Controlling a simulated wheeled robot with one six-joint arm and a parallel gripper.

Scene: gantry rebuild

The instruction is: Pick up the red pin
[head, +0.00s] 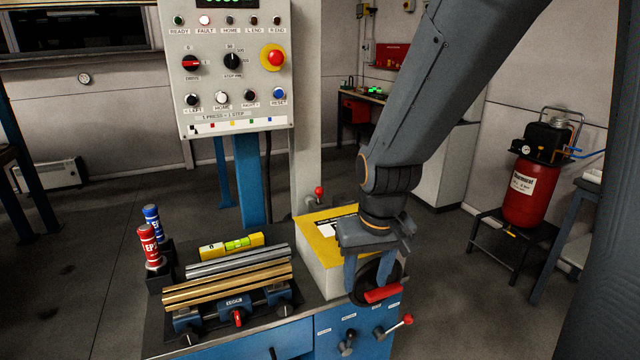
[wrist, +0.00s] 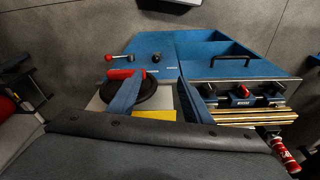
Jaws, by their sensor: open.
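A short red bar, which may be the red pin (head: 383,293), lies against a black round disc (head: 359,291) at the front right of the bench. In the wrist view the red bar (wrist: 120,74) shows at the disc's far edge, beside the left finger. My gripper (head: 369,274) points down over the disc with its fingers apart. I cannot tell whether a finger touches the disc or bar.
A yellow-topped box (head: 325,240) stands beside the disc. Metal bars (head: 228,284), a yellow level (head: 231,246) and red and blue bottles (head: 149,246) are at left. A control panel (head: 235,70) rises behind.

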